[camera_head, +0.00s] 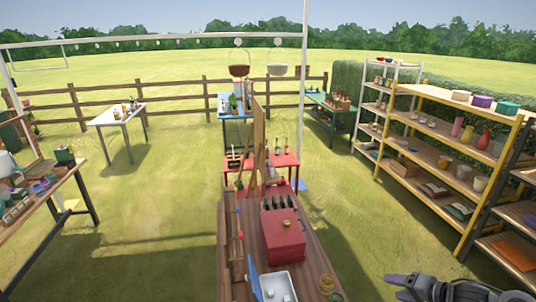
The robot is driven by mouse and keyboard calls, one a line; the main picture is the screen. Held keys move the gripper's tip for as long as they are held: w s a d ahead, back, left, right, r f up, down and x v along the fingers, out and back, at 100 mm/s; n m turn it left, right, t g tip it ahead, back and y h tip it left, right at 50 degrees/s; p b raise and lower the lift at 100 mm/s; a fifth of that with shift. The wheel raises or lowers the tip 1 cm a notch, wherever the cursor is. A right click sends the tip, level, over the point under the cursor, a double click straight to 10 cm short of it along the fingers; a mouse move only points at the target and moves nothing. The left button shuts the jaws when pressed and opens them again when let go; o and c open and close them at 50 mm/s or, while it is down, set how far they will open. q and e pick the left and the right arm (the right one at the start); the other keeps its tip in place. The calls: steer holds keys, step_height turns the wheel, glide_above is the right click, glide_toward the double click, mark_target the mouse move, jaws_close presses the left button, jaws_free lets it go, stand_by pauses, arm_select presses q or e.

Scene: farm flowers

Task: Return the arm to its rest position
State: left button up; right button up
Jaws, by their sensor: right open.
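My right gripper (399,286) shows at the bottom right, dark grey, with its arm coming in from the lower right corner. Its fingers point left, and it is open with nothing seen between them. It is over the grass, to the right of the wooden table (318,249) and apart from it. My left gripper and arm are not in view.
A yellow-framed shelf (439,158) with vases and books stands at the right. Grass (360,215) lies open between table and shelf.

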steer(key=w+d+r+n+h, duration=0.1)
steer(key=w+d+n+h, duration=0.1)
steer(key=d+h, duration=0.45)
steer(key=w+d+r+n+h, duration=0.1)
steer(key=w+d+r+h, duration=0.15)
steer(key=d, duration=0.65)
steer(key=s+d+n+g+h, duration=0.35)
steer(key=s+d+g, duration=0.25)
steer(key=s+d, duration=0.45)
steer(key=s+a+f+n+y, duration=0.1)
steer(key=s+a+f, duration=0.4)
steer(key=a, duration=0.4)
steer(key=s+a+f+n+t+y, duration=0.1)
steer(key=s+a+f, duration=0.4)
steer(key=a, duration=0.5)
steer(key=s+a+f+n+y, duration=0.2)
steer(key=s+a+f, duration=0.1)
steer(key=a+f, duration=0.5)
steer(key=s+a+r+y, duration=0.3)
steer(key=s+a, duration=1)
steer(key=s, duration=0.2)
steer(key=shift+m, duration=0.35)
steer(key=p+v, duration=0.1)
steer(key=v, duration=0.1)
steer(key=p+v, duration=0.1)
steer(key=a+p+v, duration=0.1)
steer(key=p+v, duration=0.1)
steer(key=shift+s+a+r, duration=0.15)
steer(key=shift+s+r, duration=0.1)
steer(key=shift+s, duration=0.15)
